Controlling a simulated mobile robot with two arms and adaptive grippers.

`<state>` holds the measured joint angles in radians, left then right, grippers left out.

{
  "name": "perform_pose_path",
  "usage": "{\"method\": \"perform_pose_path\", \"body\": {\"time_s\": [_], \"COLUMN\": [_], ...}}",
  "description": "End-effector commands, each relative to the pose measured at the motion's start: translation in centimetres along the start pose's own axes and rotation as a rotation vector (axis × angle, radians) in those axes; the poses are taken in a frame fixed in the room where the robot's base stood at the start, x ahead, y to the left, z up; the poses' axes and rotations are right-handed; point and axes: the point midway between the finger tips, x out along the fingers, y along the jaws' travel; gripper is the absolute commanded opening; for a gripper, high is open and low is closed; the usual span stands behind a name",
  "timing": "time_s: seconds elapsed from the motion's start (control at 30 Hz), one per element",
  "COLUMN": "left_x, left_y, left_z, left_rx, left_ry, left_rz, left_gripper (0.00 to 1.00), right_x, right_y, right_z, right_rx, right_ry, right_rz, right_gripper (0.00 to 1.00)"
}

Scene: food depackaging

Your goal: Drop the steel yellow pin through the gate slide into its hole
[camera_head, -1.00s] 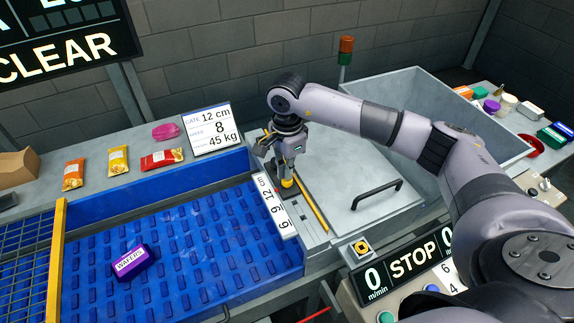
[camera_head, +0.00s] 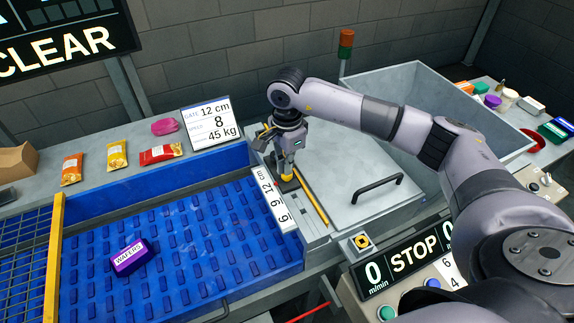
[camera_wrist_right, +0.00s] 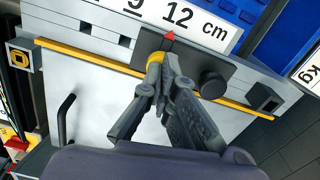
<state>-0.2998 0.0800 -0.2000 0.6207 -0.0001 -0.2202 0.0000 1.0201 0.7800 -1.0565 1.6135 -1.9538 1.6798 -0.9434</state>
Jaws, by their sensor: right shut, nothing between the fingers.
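My right gripper (camera_head: 287,177) is shut and empty, pointing down over the dark gate slide (camera_head: 287,186) beside the scale. In the right wrist view the fingertips (camera_wrist_right: 164,62) are close together, right by a yellow rounded piece (camera_wrist_right: 154,59) that looks like the pin's head. The gripper hides most of it, so I cannot tell how deep the pin sits. The slide (camera_wrist_right: 212,60) carries a black knob (camera_wrist_right: 213,84), and its red pointer (camera_wrist_right: 168,36) is by the 12 cm mark of the scale (camera_wrist_right: 190,18). My left gripper is out of view.
A yellow rail (camera_head: 313,199) runs along the slide beside a grey lid with a black handle (camera_head: 377,188). The blue belt (camera_head: 190,245) holds a purple wafers pack (camera_head: 130,256). A sign (camera_head: 211,122) reads gate 12 cm. A grey bin (camera_head: 440,105) stands behind my arm.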

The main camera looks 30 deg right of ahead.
Motion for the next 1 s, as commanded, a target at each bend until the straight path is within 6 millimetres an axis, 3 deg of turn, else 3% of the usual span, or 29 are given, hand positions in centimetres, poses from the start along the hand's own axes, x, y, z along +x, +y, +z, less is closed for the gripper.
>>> {"method": "perform_pose_path", "body": {"time_s": [0.03, 0.2, 0.67, 0.77, 1.0], "left_x": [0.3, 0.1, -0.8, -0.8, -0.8], "left_y": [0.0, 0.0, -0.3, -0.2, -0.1], "left_z": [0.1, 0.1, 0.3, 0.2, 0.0], "left_rx": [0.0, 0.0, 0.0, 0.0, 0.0], "left_ry": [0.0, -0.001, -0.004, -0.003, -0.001], "left_rz": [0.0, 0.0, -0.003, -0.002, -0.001], "left_gripper": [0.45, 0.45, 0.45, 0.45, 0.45], "right_x": [0.7, 0.5, -2.8, -3.9, -8.9], "right_y": [0.3, 0.4, 0.2, 0.1, 0.0], "right_z": [0.1, 0.1, 0.1, 0.1, 0.1], "right_rx": [-0.002, -0.002, -0.002, -0.002, -0.002], "right_ry": [0.001, 0.001, 0.0, 0.0, 0.0], "right_rz": [0.01, 0.014, 0.009, 0.006, 0.005], "right_gripper": [0.0, 0.0, 0.0, 0.0, 0.0]}}
